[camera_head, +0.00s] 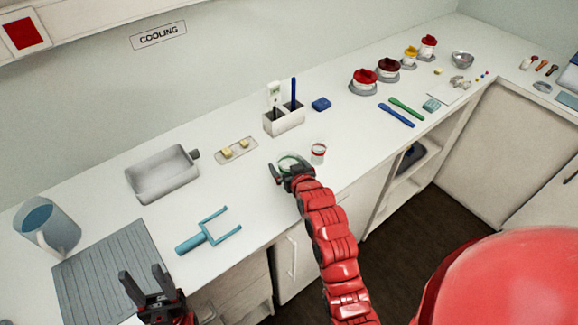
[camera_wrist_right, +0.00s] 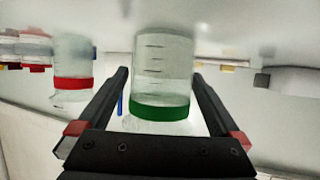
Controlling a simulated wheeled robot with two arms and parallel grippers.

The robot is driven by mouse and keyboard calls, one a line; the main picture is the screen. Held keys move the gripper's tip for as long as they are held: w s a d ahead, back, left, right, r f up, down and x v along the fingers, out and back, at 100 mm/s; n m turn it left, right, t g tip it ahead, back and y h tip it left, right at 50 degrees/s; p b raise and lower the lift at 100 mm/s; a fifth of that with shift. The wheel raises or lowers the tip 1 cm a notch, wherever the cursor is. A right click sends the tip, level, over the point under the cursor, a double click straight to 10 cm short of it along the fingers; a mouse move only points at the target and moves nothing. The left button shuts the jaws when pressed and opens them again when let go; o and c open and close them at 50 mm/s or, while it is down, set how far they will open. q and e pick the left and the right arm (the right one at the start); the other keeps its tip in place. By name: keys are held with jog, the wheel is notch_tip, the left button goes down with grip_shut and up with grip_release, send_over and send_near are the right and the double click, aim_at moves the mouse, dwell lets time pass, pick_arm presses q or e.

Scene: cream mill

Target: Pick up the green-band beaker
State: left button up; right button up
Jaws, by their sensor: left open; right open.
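The green-band beaker (camera_wrist_right: 163,72) is clear with dark graduation marks and shows between the two fingers of my right gripper (camera_wrist_right: 160,90) in the right wrist view, which looks upside down. The fingers are open, with narrow gaps beside the glass. I cannot tell how deep it sits between them. In the head view, the beaker's green rim (camera_head: 291,157) shows just behind my right gripper (camera_head: 291,170), which hides most of it. My left gripper (camera_head: 147,277) is open and empty over the front left of the counter, by the grey ridged mat.
A red-band beaker (camera_head: 318,153) stands close to the right of my right gripper; it also shows in the right wrist view (camera_wrist_right: 73,68). Behind are a white holder (camera_head: 284,123) and a small tray (camera_head: 237,151). A blue fork-like tool (camera_head: 209,232) lies front left.

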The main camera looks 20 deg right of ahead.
jog(key=shift+w+f, duration=0.25)
jog(key=shift+w, duration=0.35)
jog(key=c, duration=1.5)
